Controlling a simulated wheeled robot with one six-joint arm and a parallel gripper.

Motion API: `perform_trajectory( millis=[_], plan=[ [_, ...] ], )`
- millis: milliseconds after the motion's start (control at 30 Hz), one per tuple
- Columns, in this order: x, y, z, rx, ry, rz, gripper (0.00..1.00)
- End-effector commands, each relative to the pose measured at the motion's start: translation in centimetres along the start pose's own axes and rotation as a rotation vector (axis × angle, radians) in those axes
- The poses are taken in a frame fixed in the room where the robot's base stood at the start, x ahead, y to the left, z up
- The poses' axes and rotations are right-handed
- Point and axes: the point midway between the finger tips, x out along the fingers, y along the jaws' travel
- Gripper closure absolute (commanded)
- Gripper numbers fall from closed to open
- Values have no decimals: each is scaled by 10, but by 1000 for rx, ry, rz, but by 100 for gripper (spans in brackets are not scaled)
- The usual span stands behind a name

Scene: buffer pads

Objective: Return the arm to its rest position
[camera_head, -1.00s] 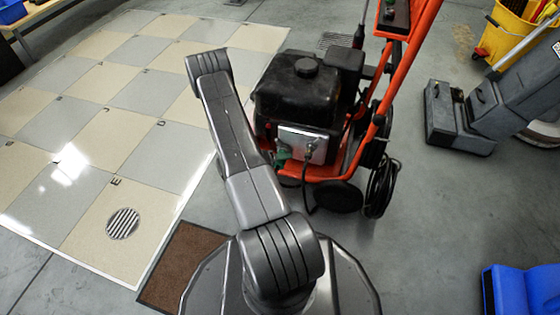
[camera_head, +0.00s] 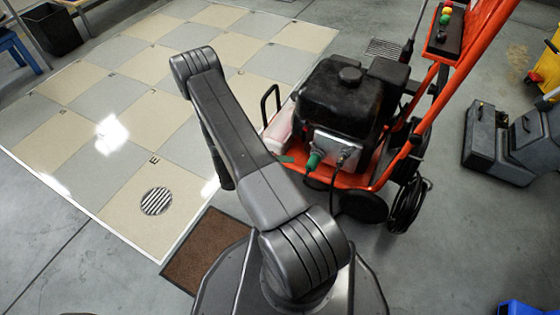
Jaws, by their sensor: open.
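My arm rises from my base at the bottom centre of the head view and reaches up and left to its elbow. A dark lower part of my arm shows just left of the upper link and runs downward behind it. My gripper and its fingertips are not visible; the arm hides whatever lies behind it.
An orange-framed machine with a black engine (camera_head: 345,98) stands close right of my arm. A brown mat (camera_head: 212,250) lies by my base. The checkered floor (camera_head: 110,185) with a round drain (camera_head: 157,201) is clear at left. A dark grey machine (camera_head: 487,150) stands at right.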

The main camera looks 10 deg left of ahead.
Motion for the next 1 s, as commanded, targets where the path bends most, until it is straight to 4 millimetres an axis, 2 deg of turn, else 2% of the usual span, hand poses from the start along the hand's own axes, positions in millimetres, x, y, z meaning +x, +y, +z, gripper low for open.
perform_trajectory(
  millis=[167, 567, 767, 1000],
  plan=[
    [-7, 0, 0, 0, 1, 0, 38],
    [-3, -1, 0, 0, -1, 0, 38],
    [21, -1, 1, 0, -4, 2, 38],
    [61, -2, 2, 1, -4, 2, 38]
  ],
)
